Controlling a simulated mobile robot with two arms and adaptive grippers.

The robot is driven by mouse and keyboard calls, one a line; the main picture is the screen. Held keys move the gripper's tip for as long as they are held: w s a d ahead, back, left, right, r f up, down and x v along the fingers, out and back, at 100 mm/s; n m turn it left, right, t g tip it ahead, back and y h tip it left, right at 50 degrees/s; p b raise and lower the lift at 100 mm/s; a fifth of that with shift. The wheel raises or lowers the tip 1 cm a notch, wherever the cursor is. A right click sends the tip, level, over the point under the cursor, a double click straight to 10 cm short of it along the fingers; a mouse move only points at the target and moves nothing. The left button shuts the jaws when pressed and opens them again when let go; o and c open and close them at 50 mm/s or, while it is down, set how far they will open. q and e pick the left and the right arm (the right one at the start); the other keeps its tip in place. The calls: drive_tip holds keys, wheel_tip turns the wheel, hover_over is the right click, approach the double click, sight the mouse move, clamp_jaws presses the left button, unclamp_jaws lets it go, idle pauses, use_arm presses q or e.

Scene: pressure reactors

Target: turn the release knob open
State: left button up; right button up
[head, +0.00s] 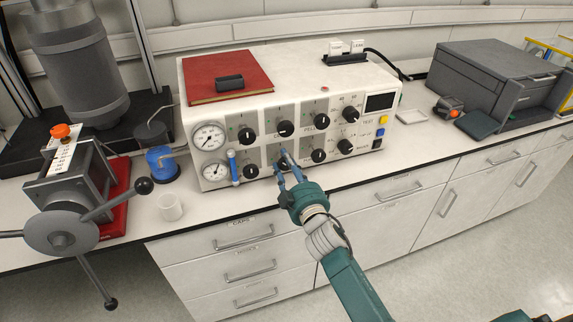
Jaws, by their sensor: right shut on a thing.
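The white control box (290,84) stands on the bench with two rows of black knobs on its front. My right gripper (280,160) reaches up from below to the lower row, its fingers shut around a knob that they largely hide, the second from the left. Beside it in that row are a black knob (251,172) to the left and another (319,156) to the right. The lettering is too small to tell which knob is the release knob, and the held knob's pointer angle is hidden. My left gripper is not in view.
Two gauges (208,136) and a blue-capped tube (233,167) sit at the box's left. A red book (225,72) lies on top. A clamp with a handwheel (62,233) and a small white cup (169,207) stand left.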

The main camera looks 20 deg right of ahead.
drive_tip(key=n, duration=0.4)
drive_tip(key=shift+a+r+n, duration=0.1)
drive_tip(key=shift+r+n, duration=0.2)
drive_tip(key=shift+n, duration=0.1)
drive_tip(key=n, duration=0.3)
drive_tip(key=shift+n, duration=0.4)
drive_tip(key=n, duration=0.4)
drive_tip(key=shift+a+f, duration=0.1)
drive_tip(key=shift+f, duration=0.05)
drive_tip(key=shift+f+n, duration=0.1)
drive_tip(key=shift+n, duration=1.6)
drive_tip(key=shift+f, duration=0.1)
drive_tip(key=o, duration=1.2)
drive_tip(key=shift+s, duration=0.25)
drive_tip(key=s, duration=1.1)
drive_tip(key=shift+s, duration=0.25)
